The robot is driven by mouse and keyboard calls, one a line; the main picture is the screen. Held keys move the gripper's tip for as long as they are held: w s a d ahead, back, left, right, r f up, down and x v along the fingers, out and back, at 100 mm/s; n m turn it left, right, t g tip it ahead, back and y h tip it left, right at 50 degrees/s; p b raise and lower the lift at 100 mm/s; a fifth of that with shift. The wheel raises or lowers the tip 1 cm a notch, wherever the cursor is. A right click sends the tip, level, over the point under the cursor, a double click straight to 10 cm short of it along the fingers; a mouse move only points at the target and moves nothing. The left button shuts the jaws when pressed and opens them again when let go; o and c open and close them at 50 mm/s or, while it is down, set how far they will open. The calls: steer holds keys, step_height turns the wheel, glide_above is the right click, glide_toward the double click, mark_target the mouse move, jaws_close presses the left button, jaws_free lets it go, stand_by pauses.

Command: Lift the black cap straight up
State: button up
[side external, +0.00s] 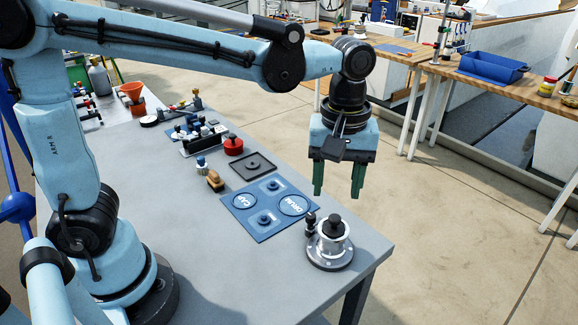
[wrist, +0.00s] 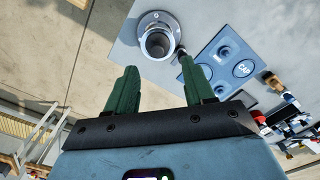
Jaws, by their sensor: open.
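The black cap (side external: 334,224) sits on top of a silver round fitting (side external: 331,250) with a wide flange, near the table's front right corner. In the wrist view the fitting (wrist: 147,22) is at the top centre, with a dark round top (wrist: 157,43); I cannot tell the cap's edge there clearly. My gripper (side external: 338,180) has green fingers pointing down, and hangs above the fitting, apart from it. In the wrist view the gripper (wrist: 160,70) is open, with nothing between its fingers.
A small black-topped piece (side external: 310,221) stands close beside the fitting. A blue mat (side external: 265,202) with circles marked CAP and DRUM lies behind. A black tray (side external: 253,167), red knob piece (side external: 233,146) and several small fittings stand further back. The table edge is near.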

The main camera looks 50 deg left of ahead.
mark_target(335, 217)
steer(key=shift+w+f, duration=0.15)
steer(key=shift+f, duration=1.7)
steer(key=shift+w+f, duration=0.15)
steer(key=shift+f, duration=1.65)
steer(key=shift+c, duration=0.5)
jaws_close()
